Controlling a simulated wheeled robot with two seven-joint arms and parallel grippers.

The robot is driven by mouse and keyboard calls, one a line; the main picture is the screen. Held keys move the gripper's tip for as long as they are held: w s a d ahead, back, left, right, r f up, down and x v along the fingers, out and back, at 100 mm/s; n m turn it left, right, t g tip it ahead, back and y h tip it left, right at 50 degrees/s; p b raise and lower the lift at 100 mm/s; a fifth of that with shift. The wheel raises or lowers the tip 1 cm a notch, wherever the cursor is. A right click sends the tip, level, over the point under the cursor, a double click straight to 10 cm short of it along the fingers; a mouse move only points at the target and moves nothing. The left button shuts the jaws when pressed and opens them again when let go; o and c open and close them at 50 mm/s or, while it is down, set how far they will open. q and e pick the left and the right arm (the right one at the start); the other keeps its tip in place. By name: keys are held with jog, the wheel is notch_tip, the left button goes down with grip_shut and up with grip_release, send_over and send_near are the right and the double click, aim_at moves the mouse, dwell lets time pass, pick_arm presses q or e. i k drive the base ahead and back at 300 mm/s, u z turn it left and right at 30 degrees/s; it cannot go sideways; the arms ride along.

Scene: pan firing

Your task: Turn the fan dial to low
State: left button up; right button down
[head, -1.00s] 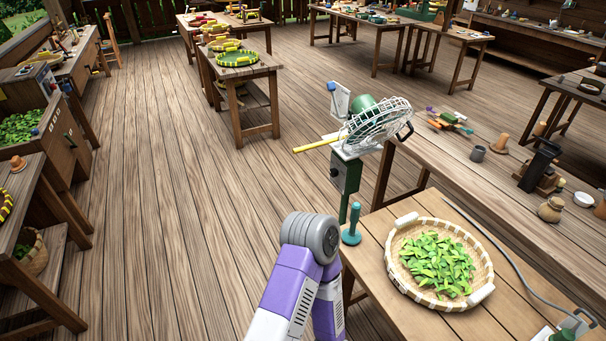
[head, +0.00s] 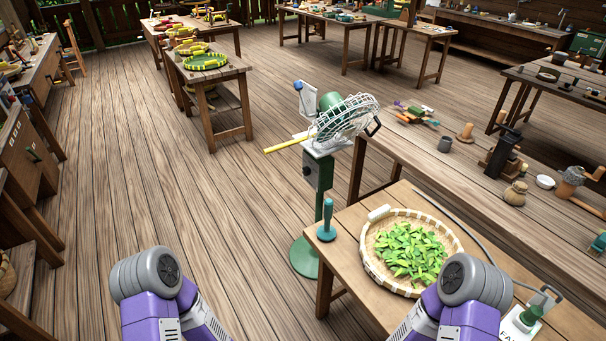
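The fan (head: 347,117) has a white wire cage and a green motor, and stands on a green post with a round base. A box on its post carries a small dark knob (head: 307,171). A white control box (head: 513,326) with a green part on top sits at the lower right of the near table. Its lettering begins "FA" and is partly cut off or covered. A grey cable runs from it along the table. I cannot make out a dial setting. Both my purple arms show at the bottom edge, but neither gripper is in view.
A woven basket of green leaves (head: 455,232) and a teal-handled tool (head: 327,222) are on the near table (head: 350,295). A long table (head: 450,180) with cups and tools lies behind. The plank floor to the left is clear.

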aim_at(306, 170)
jog(key=k, duration=0.6)
jog(key=u, duration=0.85)
jog(key=i, duration=1.1)
jog(key=u, duration=0.35)
jog(key=i, duration=1.7)
jog(key=z, duration=1.15)
jog(key=i, duration=0.3)
jog(key=z, duration=0.25)
